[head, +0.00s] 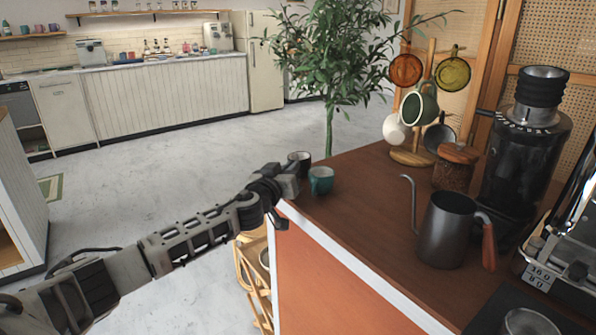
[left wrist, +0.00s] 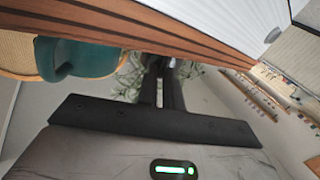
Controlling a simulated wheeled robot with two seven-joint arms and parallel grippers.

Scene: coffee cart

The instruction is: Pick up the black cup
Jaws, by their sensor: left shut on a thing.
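The black cup (head: 303,157) shows just beyond my left gripper, near the far left corner of the cart top; its lower part is hidden by the gripper. My left gripper (head: 290,174) reaches in from the left and is shut on the black cup. In the left wrist view the fingers (left wrist: 165,88) lie close together, with a small dark part at their tips that I cannot make out clearly. A teal cup (head: 321,181) stands upright just right of the gripper; it also shows in the left wrist view (left wrist: 88,60). My right gripper is out of view.
On the wooden cart top (head: 360,212) stand a grey kettle (head: 447,232), a lidded jar (head: 455,170), a black grinder (head: 520,165) and a mug tree with several mugs (head: 410,157). A plant (head: 332,55) stands behind. Floor left of the cart is open.

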